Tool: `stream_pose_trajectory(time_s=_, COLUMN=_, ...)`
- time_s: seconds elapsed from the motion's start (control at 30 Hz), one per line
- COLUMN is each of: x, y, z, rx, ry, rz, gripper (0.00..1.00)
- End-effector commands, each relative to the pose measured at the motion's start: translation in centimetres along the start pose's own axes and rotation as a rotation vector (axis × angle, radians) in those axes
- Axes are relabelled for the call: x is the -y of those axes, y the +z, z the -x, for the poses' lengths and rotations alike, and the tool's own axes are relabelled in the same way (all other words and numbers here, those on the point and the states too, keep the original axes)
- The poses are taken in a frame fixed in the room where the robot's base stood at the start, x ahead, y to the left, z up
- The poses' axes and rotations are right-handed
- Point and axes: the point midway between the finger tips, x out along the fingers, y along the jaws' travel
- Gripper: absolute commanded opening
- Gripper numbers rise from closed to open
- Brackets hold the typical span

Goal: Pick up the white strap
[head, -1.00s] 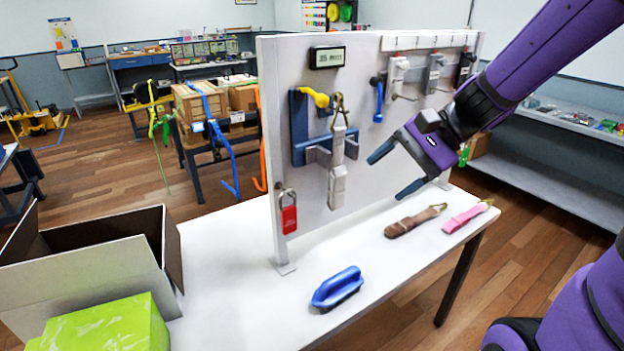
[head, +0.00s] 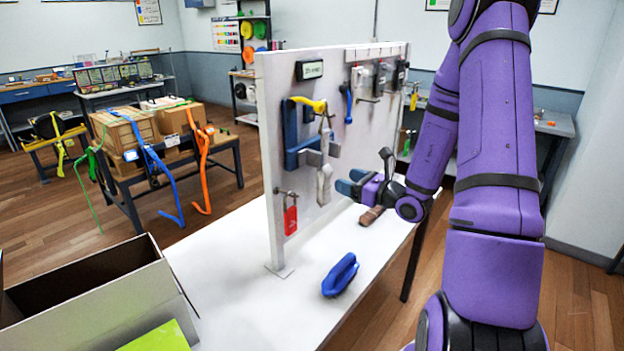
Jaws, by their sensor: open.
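The white strap (head: 325,182) hangs on the upright white panel by a metal hook, in front of a blue bracket (head: 300,150). Its lower end hangs free, well above the table. My gripper (head: 348,181), with dark teal fingertips, is open just right of the strap and at the height of its lower part. Its tips point left toward the strap. I cannot tell whether they touch it; nothing shows between them.
A yellow-handled tool (head: 309,104) sits above the strap and a red padlock (head: 290,219) hangs lower left. A blue brush (head: 340,275) and a brown strap (head: 371,215) lie on the white table (head: 235,265). An open box (head: 95,300) stands at left.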

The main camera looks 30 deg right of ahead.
Motion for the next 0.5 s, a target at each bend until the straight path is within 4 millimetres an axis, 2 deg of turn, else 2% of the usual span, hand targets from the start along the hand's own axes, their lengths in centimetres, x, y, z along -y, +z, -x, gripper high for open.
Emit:
stream_pose_trajectory(time_s=0.07, x=0.4, y=-0.3, z=-0.2, rx=0.002, ry=-0.018, rz=-0.01, gripper=0.67)
stream_pose_trajectory(time_s=0.4, x=0.5, y=-0.3, z=-4.7, rx=0.002, ry=-0.019, rz=-0.01, gripper=0.67)
stream_pose_trajectory(time_s=0.5, x=0.5, y=-0.3, z=-5.3, rx=0.002, ry=-0.019, rz=-0.01, gripper=0.67)
